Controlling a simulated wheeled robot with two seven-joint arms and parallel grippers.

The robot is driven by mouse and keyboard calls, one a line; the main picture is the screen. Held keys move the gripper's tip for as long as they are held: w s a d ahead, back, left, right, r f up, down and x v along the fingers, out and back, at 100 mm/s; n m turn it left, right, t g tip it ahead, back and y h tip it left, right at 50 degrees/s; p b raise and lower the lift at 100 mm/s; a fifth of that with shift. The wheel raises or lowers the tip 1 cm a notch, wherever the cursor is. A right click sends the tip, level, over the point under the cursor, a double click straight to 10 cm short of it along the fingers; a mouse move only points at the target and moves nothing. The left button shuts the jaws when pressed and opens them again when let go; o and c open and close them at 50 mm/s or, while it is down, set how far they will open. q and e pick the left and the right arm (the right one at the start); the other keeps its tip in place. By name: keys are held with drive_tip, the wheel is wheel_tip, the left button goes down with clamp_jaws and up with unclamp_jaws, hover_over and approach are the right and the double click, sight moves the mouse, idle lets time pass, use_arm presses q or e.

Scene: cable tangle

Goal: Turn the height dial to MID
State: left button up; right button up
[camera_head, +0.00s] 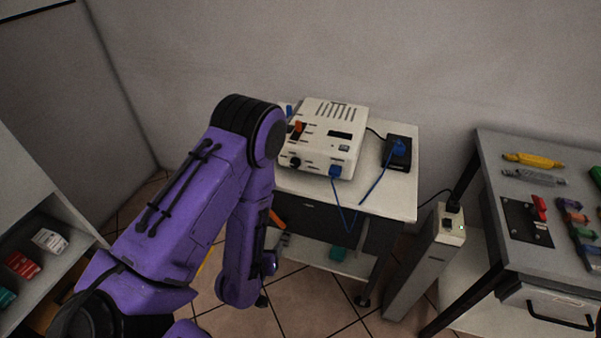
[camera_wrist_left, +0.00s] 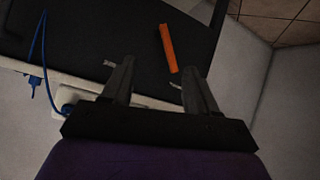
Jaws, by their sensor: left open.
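A white box-shaped device (camera_head: 325,125) stands on the small table in the head view. Its front face has a round black knob (camera_head: 295,162), an orange lever or knob (camera_head: 298,127) above it, and a plugged blue connector (camera_head: 335,171). The labels are too small to read, so I cannot tell which control is the height dial or its setting. My left gripper (camera_wrist_left: 160,78) is open and empty in the left wrist view, facing a dark surface with an orange bar (camera_wrist_left: 168,47). In the head view my purple arm hangs left of the table. My right gripper is out of view.
A black adapter (camera_head: 398,152) with a blue cable lies on the table (camera_head: 390,202), right of the device. A grey post (camera_head: 425,262) with a socket stands right of it. A tool bench (camera_head: 500,215) is at the right, shelves (camera_head: 30,215) at the left.

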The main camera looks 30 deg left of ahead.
use_arm(q)
drive_tip(key=w+a+r+t+b, duration=0.1)
drive_tip(key=w+r+t+b, duration=0.1)
drive_tip(key=w+r+t, duration=0.35)
drive_tip(key=t+b, duration=0.1)
drive_tip(key=t, duration=0.1)
approach(295, 166)
drive_tip(key=shift+y, duration=0.4)
drive_tip(key=p+x, duration=0.2)
drive_tip(key=x, duration=0.5)
drive_tip(key=shift+w, duration=0.6)
drive_tip(key=c, duration=1)
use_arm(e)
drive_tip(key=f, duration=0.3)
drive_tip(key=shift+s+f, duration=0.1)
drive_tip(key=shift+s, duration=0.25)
